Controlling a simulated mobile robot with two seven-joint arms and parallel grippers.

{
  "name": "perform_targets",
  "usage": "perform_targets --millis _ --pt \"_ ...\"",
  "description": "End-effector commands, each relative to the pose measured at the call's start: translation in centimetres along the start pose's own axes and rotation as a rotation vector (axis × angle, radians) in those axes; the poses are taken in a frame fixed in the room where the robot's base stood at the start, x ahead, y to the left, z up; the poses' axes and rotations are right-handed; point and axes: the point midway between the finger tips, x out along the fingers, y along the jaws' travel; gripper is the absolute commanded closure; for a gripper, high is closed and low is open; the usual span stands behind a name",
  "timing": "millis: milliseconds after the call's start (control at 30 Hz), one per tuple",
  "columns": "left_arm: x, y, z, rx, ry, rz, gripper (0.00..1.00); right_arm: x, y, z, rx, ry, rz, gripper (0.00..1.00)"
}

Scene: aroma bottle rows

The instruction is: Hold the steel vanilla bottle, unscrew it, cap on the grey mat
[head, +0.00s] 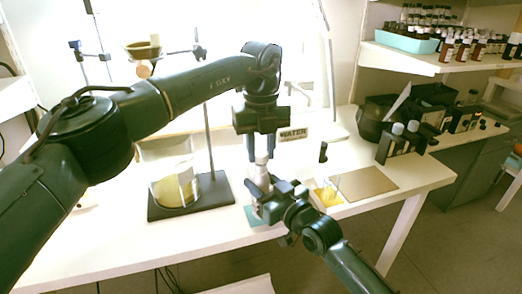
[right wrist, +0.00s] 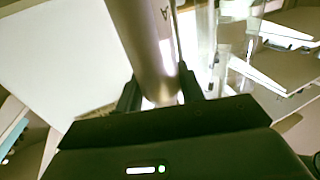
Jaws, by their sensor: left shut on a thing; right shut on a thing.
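The steel bottle (head: 261,176) stands upright near the table's front edge, over a small teal mat (head: 252,216). My left gripper (head: 262,150) points down from above and is shut on the bottle's top; the cap is mostly hidden between its fingers. My right gripper (head: 262,195) is shut on the lower body of the bottle from the front right. The right wrist view shows the bottle's shiny metal side (right wrist: 143,45) between the two dark fingers (right wrist: 160,92). Its label is not readable. A flat grey-brown mat (head: 368,182) lies bare at the table's right.
A glass beaker with yellow contents (head: 175,188) stands on a dark stand base (head: 215,195) at left. A yellow item (head: 328,195) and a small dark bottle (head: 323,152) are right of the grippers. Dark boxes (head: 395,143) stand behind the mat.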

Motion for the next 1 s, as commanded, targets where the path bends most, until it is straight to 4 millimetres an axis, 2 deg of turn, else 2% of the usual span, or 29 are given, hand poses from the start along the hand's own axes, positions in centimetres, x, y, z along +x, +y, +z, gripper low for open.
perform_targets --millis 267,600,800,833,1000 --pt "-0.4 0.0 0.0 0.000 -0.001 0.000 0.99 0.0 0.0 0.0 -0.001 -0.001 0.000 1.00" --pt "-4.0 0.0 0.0 -0.001 -0.001 -0.001 0.99 0.0 0.0 0.1 -0.001 -0.001 0.000 1.00" --pt "-4.0 0.0 0.0 0.000 0.000 0.000 0.99 0.0 0.0 0.0 -0.001 -0.001 0.000 1.00" --pt "-4.0 0.0 0.0 0.000 0.000 0.000 0.99 0.0 0.0 0.0 0.000 -0.001 0.000 0.59" --pt "-4.0 0.0 0.0 0.000 0.000 0.000 0.99 0.0 0.0 0.0 0.000 -0.001 0.000 0.45"
